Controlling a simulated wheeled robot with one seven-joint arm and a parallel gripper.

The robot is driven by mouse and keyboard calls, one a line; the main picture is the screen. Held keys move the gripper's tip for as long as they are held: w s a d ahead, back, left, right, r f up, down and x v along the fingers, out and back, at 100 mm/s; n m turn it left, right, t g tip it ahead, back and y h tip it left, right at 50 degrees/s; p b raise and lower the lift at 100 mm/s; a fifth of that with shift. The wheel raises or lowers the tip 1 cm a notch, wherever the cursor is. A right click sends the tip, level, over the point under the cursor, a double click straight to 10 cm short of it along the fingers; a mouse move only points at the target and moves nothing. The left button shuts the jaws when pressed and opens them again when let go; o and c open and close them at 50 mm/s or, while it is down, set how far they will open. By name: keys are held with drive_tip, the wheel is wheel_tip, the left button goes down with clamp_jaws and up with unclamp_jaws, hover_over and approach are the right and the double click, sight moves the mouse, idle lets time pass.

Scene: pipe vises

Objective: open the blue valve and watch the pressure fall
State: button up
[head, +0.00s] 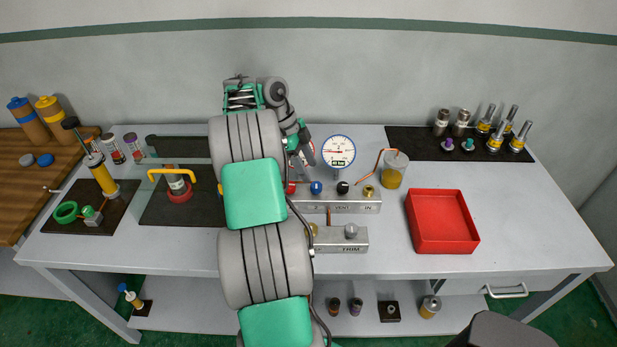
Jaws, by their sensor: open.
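The blue valve knob (316,187) sits on a grey manifold block (340,206) at the middle of the table, between a red knob (291,187) and a black knob (342,188). A white round pressure gauge (338,151) with a blue rim stands behind the block. Its needle appears to point left; its small display is too small to read. My gripper (303,168) points down behind and slightly left of the blue knob, apparently apart from it. It is open and looks empty.
A brass fitting (368,191) is at the manifold's right end, with a copper tube running to a cup (394,169). A lower block (340,239) marked TRIM stands in front. A red tray (441,222) lies right, with clear table around it. A yellow-handled tool (173,180) is left.

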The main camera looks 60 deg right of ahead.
sight(316, 185)
drive_tip(key=x, duration=0.6)
drive_tip(key=shift+d+f, duration=0.1)
drive_tip(key=shift+c, duration=0.4)
clamp_jaws()
